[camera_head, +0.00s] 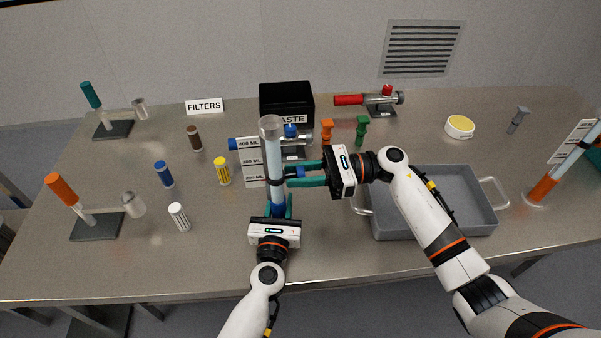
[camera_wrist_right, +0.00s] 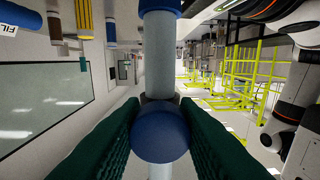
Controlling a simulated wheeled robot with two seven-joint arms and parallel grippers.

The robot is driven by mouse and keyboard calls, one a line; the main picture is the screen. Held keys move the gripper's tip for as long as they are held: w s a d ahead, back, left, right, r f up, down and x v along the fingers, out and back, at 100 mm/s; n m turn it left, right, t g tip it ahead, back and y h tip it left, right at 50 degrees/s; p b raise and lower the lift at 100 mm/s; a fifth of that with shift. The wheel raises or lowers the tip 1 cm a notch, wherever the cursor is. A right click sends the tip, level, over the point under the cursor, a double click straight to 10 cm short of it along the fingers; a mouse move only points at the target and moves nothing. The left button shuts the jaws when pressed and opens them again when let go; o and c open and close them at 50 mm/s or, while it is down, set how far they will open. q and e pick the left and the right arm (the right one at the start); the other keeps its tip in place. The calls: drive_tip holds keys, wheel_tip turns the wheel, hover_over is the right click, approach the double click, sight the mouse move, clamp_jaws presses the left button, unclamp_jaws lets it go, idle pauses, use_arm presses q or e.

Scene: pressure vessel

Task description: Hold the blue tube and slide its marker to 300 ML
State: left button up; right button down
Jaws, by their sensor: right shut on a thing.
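The blue tube (camera_head: 271,150) stands about upright at the table's middle, a clear cylinder with a blue lower end (camera_head: 278,209). Its scale card (camera_head: 251,160) beside it reads 400, 300 and 200 ML from top down. My right gripper (camera_head: 297,173) is shut on the blue marker knob (camera_wrist_right: 161,134), which fills the gap between its fingers in the wrist view. The marker's dark ring (camera_head: 275,182) sits low on the scale, near the 200 ML label. My left gripper (camera_head: 279,206) has its fingers either side of the blue lower end; whether they press on it is unclear.
A grey tray (camera_head: 450,226) lies right, below my right arm. A black waste box (camera_head: 286,103) stands behind the tube. A yellow-capped vial (camera_head: 222,171) and other small vials stand left. An orange-based tube (camera_head: 543,188) stands far right.

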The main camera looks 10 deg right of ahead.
sight(301, 169)
drive_tip(key=shift+r, duration=2.3)
drive_tip(key=c, duration=1.1)
unclamp_jaws()
drive_tip(key=shift+d, duration=0.1)
drive_tip(key=d, duration=1.2)
drive_tip(key=shift+w, duration=0.2)
use_arm(q)
drive_tip(key=o, duration=1.2)
